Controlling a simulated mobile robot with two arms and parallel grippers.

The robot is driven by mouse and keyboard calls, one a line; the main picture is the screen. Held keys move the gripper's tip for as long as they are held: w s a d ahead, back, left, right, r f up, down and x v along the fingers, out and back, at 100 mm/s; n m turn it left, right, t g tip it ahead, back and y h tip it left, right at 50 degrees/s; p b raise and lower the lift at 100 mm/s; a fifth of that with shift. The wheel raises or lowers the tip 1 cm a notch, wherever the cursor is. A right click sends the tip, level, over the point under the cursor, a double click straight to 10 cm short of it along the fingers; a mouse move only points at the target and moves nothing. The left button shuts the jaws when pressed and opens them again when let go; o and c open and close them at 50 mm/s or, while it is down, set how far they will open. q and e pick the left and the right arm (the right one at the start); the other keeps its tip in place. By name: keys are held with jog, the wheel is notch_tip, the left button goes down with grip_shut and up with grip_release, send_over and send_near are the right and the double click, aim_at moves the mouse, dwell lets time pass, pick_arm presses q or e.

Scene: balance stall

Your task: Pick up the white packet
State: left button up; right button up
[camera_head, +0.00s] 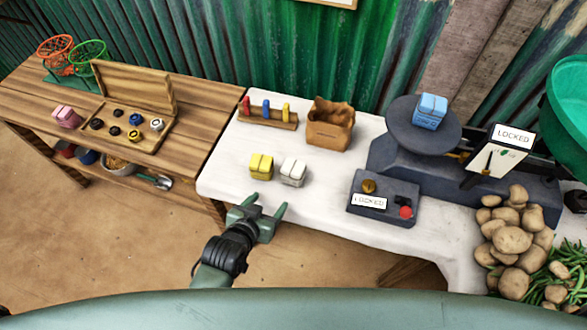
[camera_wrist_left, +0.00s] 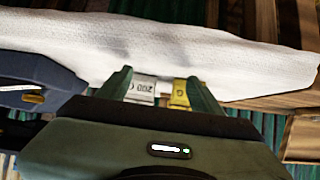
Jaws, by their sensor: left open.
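The white packet (camera_head: 293,172) stands on the white-covered table, just right of the yellow packet (camera_head: 261,167). My left gripper (camera_head: 265,205) is open and empty in front of the table's near edge, short of both packets. In the left wrist view, the white packet (camera_wrist_left: 143,89) and the yellow packet (camera_wrist_left: 180,94) show between the open fingers (camera_wrist_left: 158,88), beyond the tips or partly behind them. The white packet carries a printed mark there. My right gripper is in neither view.
A control box (camera_head: 384,198) marked LOCKED stands right of the packets. A scale (camera_head: 422,125) holds a blue packet (camera_head: 430,111). A brown paper bag (camera_head: 329,124) and a peg rack (camera_head: 268,116) stand behind. Potatoes (camera_head: 513,240) lie at the right.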

aim_at(290, 174)
pick_arm(q)
jog(key=w+d+r, duration=0.1)
jog(key=w+d+r+t+h, duration=0.1)
jog(key=w+d+r+t, duration=0.1)
jog(key=r, duration=0.1)
jog(key=shift+d+r+m+h, duration=0.1)
jog(key=shift+d+m+h, duration=0.2)
jog(key=shift+d, duration=0.05)
jog(key=shift+w+d+r, duration=0.2)
jog(key=shift+w+d+f, duration=0.1)
jog(key=shift+w+d, duration=0.05)
jog(key=shift+w, duration=0.2)
jog(key=x, duration=0.5)
jog(key=shift+w+d+p, duration=0.1)
jog(key=shift+w+p, duration=0.2)
jog(key=shift+p, duration=0.1)
jog(key=shift+w+d+f, duration=0.2)
jog(key=shift+w+f, duration=0.15)
jog(key=shift+w, duration=0.1)
jog(key=c, duration=1.3)
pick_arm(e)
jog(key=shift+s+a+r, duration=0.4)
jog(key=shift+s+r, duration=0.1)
